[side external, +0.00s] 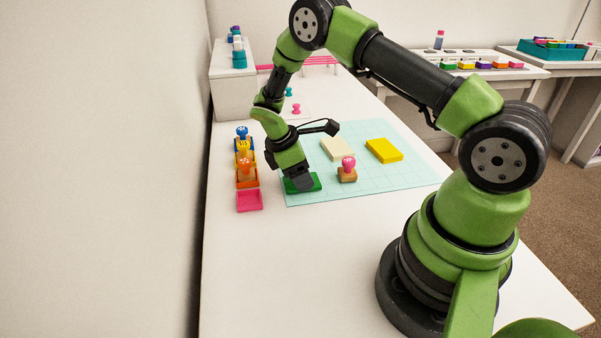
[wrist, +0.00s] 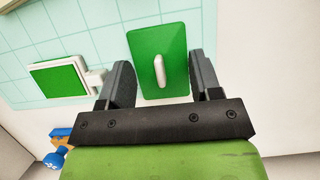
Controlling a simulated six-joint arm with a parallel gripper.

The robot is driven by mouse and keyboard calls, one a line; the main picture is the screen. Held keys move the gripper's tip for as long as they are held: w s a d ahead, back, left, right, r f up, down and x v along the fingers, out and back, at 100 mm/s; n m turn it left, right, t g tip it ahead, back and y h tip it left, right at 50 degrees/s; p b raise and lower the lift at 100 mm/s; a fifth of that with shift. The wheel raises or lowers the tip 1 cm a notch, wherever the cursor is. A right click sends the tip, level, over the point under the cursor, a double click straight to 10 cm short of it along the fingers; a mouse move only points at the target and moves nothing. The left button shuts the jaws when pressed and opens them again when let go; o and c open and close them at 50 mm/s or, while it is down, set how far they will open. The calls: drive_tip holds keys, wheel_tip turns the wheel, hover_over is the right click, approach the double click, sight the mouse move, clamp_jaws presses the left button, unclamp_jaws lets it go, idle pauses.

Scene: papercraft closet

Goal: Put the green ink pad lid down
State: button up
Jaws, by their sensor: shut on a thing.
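The green ink pad lid (wrist: 146,50) is a flat green plate with a white bar handle (wrist: 159,72), seen in the wrist view. My gripper (wrist: 160,82) is shut on the lid, one dark finger at each side of it. The green ink pad (wrist: 58,79), with a white rim and a white tab, lies on the mat to the left of the lid. In the side view my gripper (side external: 301,184) points down low over the mat's near left corner, with green showing around its tip. I cannot tell whether the lid touches the surface.
The teal grid mat (side external: 405,178) bears a pink-handled stamp (side external: 348,168), a cream block (side external: 337,149) and a yellow block (side external: 384,150). Left of it stand stamps in blue, yellow and orange (side external: 246,170) holders and an empty pink tray (side external: 249,201). The table front is clear.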

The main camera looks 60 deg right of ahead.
drive_tip(key=shift+f, duration=0.15)
drive_tip(key=o, duration=0.9)
drive_tip(key=w+a+r+m+t+y, duration=0.1)
drive_tip(key=a+r, duration=0.2)
drive_tip(key=r, duration=0.7)
drive_tip(key=a+r+m+t, duration=0.1)
drive_tip(key=a+r+m, duration=0.15)
drive_tip(key=r, duration=0.75)
drive_tip(key=s+a+r+m+t+y, duration=0.2)
drive_tip(key=s+a+r+m+t, duration=0.2)
drive_tip(key=s, duration=0.5)
drive_tip(key=s+a+r+m+t+y, duration=0.2)
drive_tip(key=s+a+r+m+t, duration=0.2)
drive_tip(key=s, duration=0.5)
wheel_tip(320, 180, up, 2)
drive_tip(key=shift+s+m, duration=0.2)
drive_tip(key=shift+m, duration=0.65)
